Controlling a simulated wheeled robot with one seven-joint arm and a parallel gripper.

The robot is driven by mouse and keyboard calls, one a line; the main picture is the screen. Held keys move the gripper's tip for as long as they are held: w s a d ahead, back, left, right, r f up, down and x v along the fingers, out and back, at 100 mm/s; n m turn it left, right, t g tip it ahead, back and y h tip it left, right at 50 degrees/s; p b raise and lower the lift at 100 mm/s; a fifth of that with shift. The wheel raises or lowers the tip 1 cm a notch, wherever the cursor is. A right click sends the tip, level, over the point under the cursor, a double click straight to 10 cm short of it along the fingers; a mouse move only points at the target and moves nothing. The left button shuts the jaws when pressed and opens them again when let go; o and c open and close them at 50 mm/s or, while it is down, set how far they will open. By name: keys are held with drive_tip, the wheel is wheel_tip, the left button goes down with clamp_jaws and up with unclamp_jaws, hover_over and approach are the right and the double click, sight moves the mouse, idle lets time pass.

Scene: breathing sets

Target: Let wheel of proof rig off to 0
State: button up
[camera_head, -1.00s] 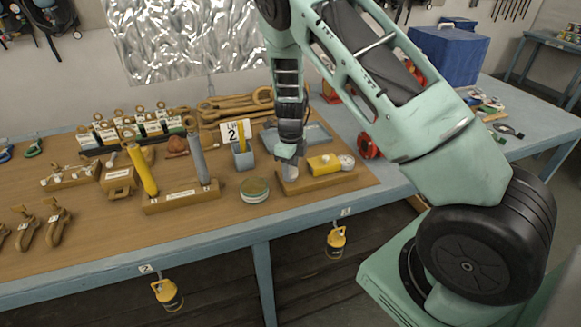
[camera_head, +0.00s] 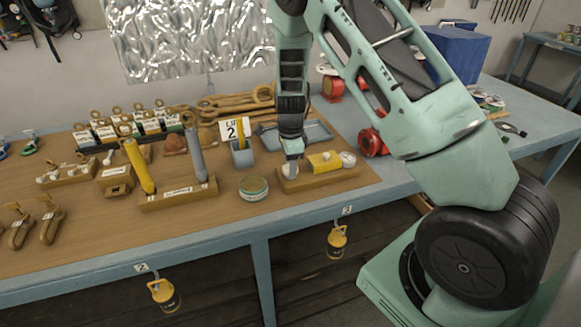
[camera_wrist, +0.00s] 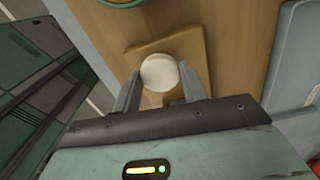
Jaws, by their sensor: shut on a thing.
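The proof rig is a wooden base (camera_head: 330,181) near the right front of the table, with a yellow block (camera_head: 323,161) in its middle and a round white-faced gauge (camera_head: 348,159) at its right end. Its wheel (camera_wrist: 160,73) is a pale round knob at the left end, seen from above in the wrist view. My gripper (camera_wrist: 158,88) has its two fingers on either side of the wheel, shut on it. In the head view my gripper (camera_head: 291,168) points down at the rig's left end and largely hides the wheel. The gauge reading is too small to make out.
A grey holder (camera_head: 242,155) with a numbered tag and a blue-grey tray (camera_head: 310,133) stand behind. Red reels (camera_head: 370,143) lie to the right. The table's front edge is close.

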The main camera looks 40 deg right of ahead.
drive_tip(key=n+b, duration=0.2)
drive_tip(key=n, duration=0.5)
drive_tip(key=shift+w+b, duration=0.1)
drive_tip(key=shift+b, duration=0.25)
drive_tip(key=n+b, duration=0.1)
drive_tip(key=n, duration=0.3)
drive_tip(key=n+b, duration=0.1)
drive_tip(key=n, duration=0.3)
drive_tip(key=shift+b, duration=0.3)
drive_tip(key=n+b, duration=0.1)
drive_tip(key=n, duration=0.5)
drive_tip(key=shift+n, duration=0.4)
drive_tip(key=n, duration=0.5)
drive_tip(key=shift+r, duration=0.1)
drive_tip(key=shift+n, duration=0.3)
drive_tip(key=o, duration=1)
